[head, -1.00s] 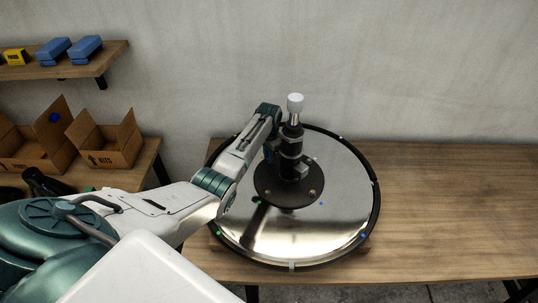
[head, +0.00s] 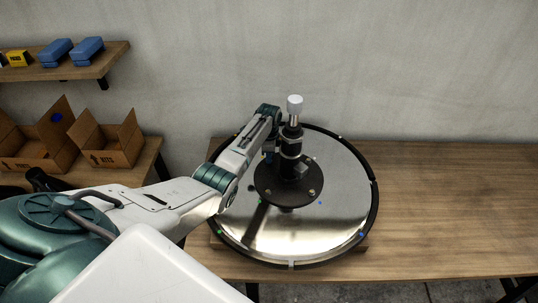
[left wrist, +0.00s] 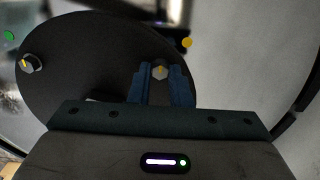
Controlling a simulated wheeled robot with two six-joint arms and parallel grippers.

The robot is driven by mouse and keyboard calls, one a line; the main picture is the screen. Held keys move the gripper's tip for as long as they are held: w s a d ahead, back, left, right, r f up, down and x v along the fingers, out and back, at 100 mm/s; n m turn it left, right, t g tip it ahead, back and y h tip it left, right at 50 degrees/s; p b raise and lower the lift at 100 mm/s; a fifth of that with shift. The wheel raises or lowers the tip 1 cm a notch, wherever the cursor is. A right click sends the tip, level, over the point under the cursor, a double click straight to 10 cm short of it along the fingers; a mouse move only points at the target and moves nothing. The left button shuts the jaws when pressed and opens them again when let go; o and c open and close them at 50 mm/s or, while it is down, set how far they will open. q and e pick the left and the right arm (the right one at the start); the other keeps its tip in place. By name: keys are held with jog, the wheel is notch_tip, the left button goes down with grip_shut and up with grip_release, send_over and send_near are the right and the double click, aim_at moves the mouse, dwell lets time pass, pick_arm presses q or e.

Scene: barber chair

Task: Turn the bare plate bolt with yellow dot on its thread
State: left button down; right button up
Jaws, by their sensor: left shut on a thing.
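A black round plate (head: 272,190) lies at the middle of a shiny disc (head: 335,225) and carries an upright black post (head: 291,145) with a pale knob. In the left wrist view, a hex plate bolt (left wrist: 160,71) with a yellow mark on its head sits between my left gripper's blue fingers (left wrist: 161,84). The gripper is shut on it. A yellow dot (left wrist: 187,43) is on the disc just beyond this bolt. Another bolt (left wrist: 31,63) stands at the plate's left, near a green dot (left wrist: 9,35). My right gripper is out of view.
The disc has a raised black rim (head: 376,195) and rests on a wooden bench (head: 450,210), clear at the right. Open cardboard boxes (head: 112,145) stand at the left, below a shelf (head: 100,60) with blue packs.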

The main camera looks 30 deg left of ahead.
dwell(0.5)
pick_arm(q)
jog(key=c, duration=1.3)
grip_release()
jog(key=shift+c, duration=0.2)
jog(key=shift+r, duration=0.1)
notch_tip(320, 180, up, 11)
jog(key=b, duration=0.2)
jog(key=shift+f, duration=0.25)
